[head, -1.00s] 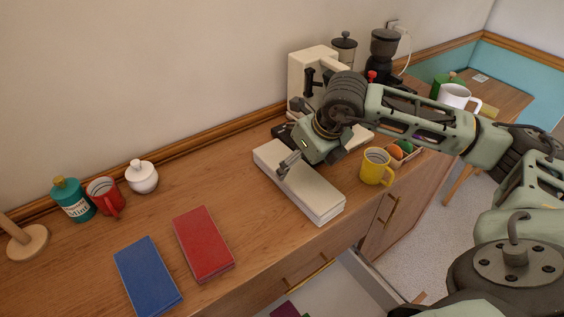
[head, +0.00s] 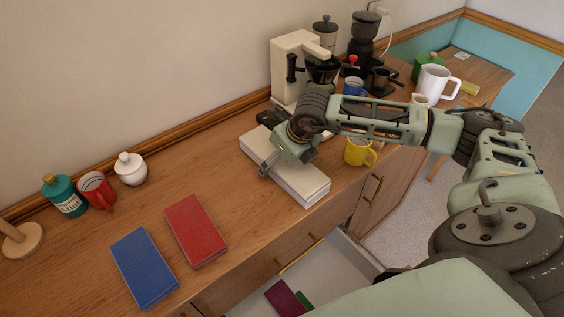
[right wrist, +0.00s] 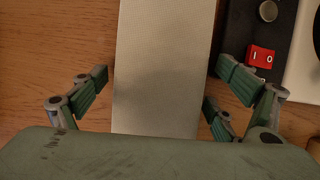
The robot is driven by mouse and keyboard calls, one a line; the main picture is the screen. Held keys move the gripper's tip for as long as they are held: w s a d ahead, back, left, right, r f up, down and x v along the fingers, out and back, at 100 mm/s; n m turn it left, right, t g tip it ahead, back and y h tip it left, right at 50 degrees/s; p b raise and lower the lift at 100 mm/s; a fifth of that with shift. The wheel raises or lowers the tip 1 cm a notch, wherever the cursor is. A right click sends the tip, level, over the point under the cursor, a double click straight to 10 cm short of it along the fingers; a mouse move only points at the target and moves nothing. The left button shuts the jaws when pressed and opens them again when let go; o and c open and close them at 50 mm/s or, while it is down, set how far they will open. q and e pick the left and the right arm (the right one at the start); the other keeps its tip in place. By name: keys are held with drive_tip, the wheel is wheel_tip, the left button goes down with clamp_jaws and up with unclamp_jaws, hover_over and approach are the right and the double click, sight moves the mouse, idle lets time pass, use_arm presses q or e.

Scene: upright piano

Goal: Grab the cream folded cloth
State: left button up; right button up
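The cream folded cloth (head: 305,190) is a flat, thick, pale stack on the wooden counter, lying slantwise. In the right wrist view the cloth (right wrist: 165,60) runs up the middle as a plain grey-beige band. My right gripper (right wrist: 163,70) is open over it, with fingers on both sides of the band and gaps between them and its edges. In the head view my right gripper (head: 270,165) is at the cloth's left part, and my wrist hides some of the cloth. Its height above the counter is hard to tell. My left gripper is not in view.
A cream coffee machine (head: 292,70) stands behind the cloth, a dark device with a red switch (right wrist: 262,56) close beside it. A yellow mug (head: 358,152) is to its right. Red (head: 195,230) and blue (head: 145,268) books lie left. An open drawer (head: 335,262) is in front.

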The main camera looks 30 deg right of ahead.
drive_tip(key=c, duration=1.5)
drive_tip(key=shift+w, duration=0.1)
drive_tip(key=shift+c, duration=0.2)
drive_tip(key=shift+r, duration=0.15)
